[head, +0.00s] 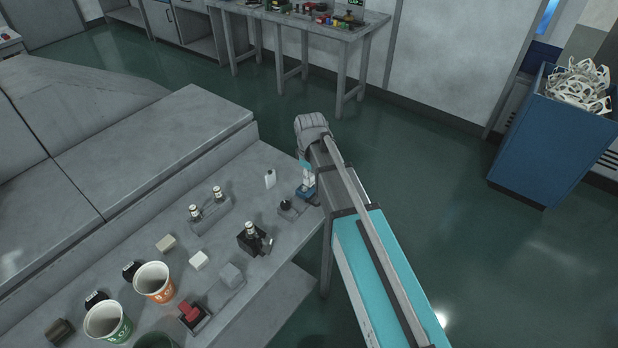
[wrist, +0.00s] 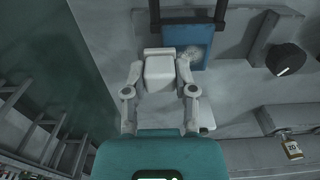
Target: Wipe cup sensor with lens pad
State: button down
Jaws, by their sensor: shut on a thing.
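My gripper (head: 308,178) is at the far right end of the bench, partly hidden by my own arm in the head view. In the wrist view its two pale fingers (wrist: 160,78) are shut on a white block (wrist: 160,66), which looks like the lens pad. Beside the block is a blue holder with a dark bar (wrist: 204,45); I cannot tell if they touch. A round black piece on a grey base (head: 286,205) stands left of my gripper; it also shows in the wrist view (wrist: 286,58). I cannot tell whether this is the cup sensor.
Paper cups (head: 154,282) and a red button (head: 192,313) are nearer. Open floor lies right of the bench.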

notch_tip(320, 180, up, 6)
jog(key=p, duration=0.6)
dwell(0.4)
jog(key=shift+r, duration=0.1)
jog(key=shift+r+p, duration=1.4)
jog(key=shift+p, duration=0.15)
jog(key=shift+a, duration=0.15)
jog(key=shift+s+a, duration=0.1)
jog(key=shift+a, duration=0.2)
jog(key=shift+s+f, duration=0.1)
